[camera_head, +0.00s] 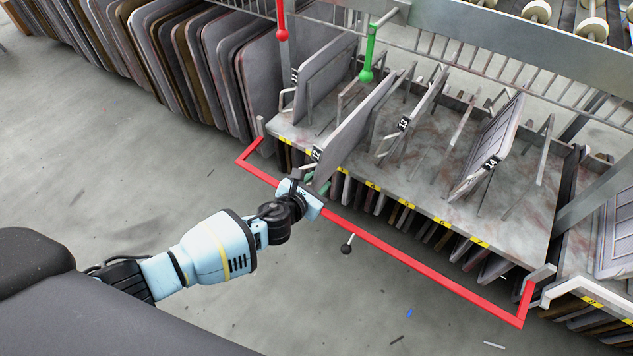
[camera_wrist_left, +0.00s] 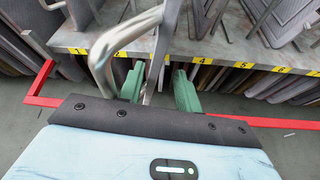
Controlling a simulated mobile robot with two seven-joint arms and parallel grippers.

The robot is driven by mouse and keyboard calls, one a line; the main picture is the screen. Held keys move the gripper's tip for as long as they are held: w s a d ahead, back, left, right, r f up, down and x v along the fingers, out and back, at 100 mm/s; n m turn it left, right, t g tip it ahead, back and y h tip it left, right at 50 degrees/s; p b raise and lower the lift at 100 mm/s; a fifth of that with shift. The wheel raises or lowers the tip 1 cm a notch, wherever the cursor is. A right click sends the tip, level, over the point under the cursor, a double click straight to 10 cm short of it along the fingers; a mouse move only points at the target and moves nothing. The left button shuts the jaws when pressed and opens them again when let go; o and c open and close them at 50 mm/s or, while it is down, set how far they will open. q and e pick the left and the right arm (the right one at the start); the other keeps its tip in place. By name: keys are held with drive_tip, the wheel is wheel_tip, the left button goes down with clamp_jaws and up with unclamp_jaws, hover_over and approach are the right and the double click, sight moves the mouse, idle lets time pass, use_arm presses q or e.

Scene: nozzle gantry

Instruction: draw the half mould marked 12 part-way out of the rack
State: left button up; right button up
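The half mould marked 12 (camera_head: 352,128) is a grey plate standing on edge in the rack (camera_head: 400,175), with its black tag 12 (camera_head: 316,153) on the near edge. My left gripper (camera_head: 309,184) is just below and in front of that tag, at the rack's front edge. In the left wrist view its two green fingers (camera_wrist_left: 159,86) are apart, with a thin grey metal piece between them and clear gaps. A bent metal tube (camera_wrist_left: 105,48) rises beside the left finger. I cannot tell whether either finger touches anything. My right gripper is not in view.
A red rail (camera_head: 420,268) runs along the rack's front, below my left gripper. Half moulds marked 13 (camera_head: 405,112) and 14 (camera_head: 490,150) stand to the right. A green-knobbed rod (camera_head: 367,60) hangs above. The floor (camera_head: 150,185) at left is clear.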

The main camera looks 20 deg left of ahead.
use_arm(q)
drive_tip(key=shift+s+a+r, duration=0.1)
drive_tip(key=shift+r, duration=0.05)
drive_tip(key=shift+s+a+r+p, duration=0.1)
drive_tip(key=shift+s+r+p, duration=0.05)
drive_tip(key=shift+s+p, duration=0.2)
drive_tip(key=p+v, duration=0.2)
drive_tip(key=v, duration=0.4)
drive_tip(key=shift+s+p, duration=0.3)
drive_tip(key=shift+p, duration=0.05)
drive_tip(key=shift+r, duration=0.1)
